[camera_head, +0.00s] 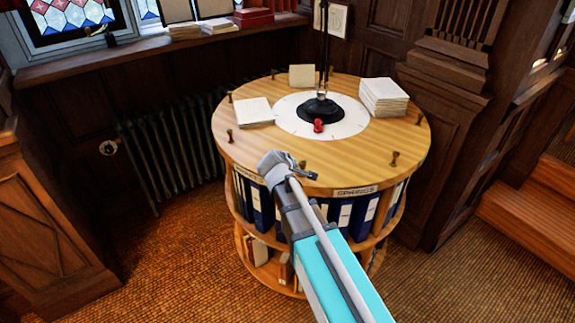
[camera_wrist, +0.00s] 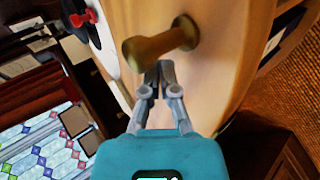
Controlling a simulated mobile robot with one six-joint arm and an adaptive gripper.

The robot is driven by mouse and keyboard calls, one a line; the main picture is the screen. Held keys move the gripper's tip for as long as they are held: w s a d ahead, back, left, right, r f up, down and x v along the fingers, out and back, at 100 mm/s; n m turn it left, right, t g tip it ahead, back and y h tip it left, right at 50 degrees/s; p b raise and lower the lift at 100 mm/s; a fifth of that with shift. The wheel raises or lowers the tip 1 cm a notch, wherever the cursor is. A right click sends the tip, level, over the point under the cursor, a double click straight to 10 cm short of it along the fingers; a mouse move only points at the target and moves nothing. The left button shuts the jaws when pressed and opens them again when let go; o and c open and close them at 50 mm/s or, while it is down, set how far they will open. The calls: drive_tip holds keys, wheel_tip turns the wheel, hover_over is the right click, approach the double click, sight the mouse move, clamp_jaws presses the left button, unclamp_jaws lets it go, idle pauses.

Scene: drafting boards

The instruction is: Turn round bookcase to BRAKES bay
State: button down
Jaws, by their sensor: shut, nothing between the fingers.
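The round bookcase (camera_head: 345,165) has a pale wooden top with several upright brass pegs around its rim and blue binders on the shelf below. One rim label (camera_head: 355,191) appears to read SPRINGS. I cannot see a BRAKES label. My gripper (camera_wrist: 158,72) is shut and empty over the top, near the front-left rim. In the wrist view a brass peg (camera_wrist: 160,40) stands just beyond the fingertips. I cannot tell whether they touch it. In the head view my arm hides part of the front rim and shelves.
A white disc (camera_head: 290,120) with a black lamp base (camera_head: 322,108) and a red pointer (camera_head: 318,126) sits at the top's centre. Paper stacks (camera_head: 383,97) lie on top. A radiator (camera_head: 170,145) is at left, a wooden post (camera_head: 440,130) and steps (camera_head: 530,205) at right.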

drive_tip(key=shift+s+d, duration=0.15)
drive_tip(key=shift+d, duration=0.25)
drive_tip(key=shift+d, duration=0.1)
